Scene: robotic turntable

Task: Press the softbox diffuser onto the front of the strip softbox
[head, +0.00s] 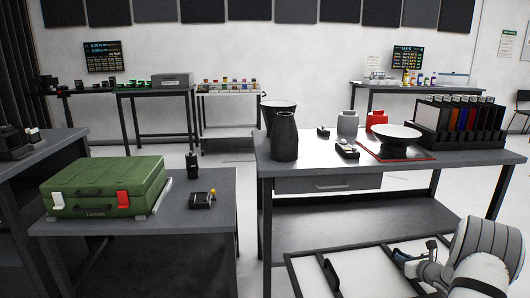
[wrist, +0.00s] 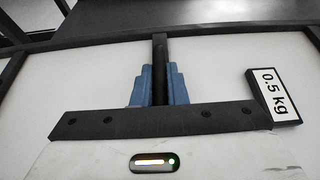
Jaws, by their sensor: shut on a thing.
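A white panel (head: 375,268) with a black border, which looks like the softbox diffuser, is low in front of the table in the head view. A dark grip (head: 330,276) stands on its left part. My gripper (head: 405,260) is at the panel's right part. In the wrist view the white panel (wrist: 225,62) spreads behind my gripper (wrist: 159,85), whose blue fingers are shut on a narrow black bar (wrist: 160,50) on it. I cannot make out a separate strip softbox; the panel's lower part is cut off in the head view.
A lower table at left carries a green case (head: 105,187). Floor shows between the tables.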

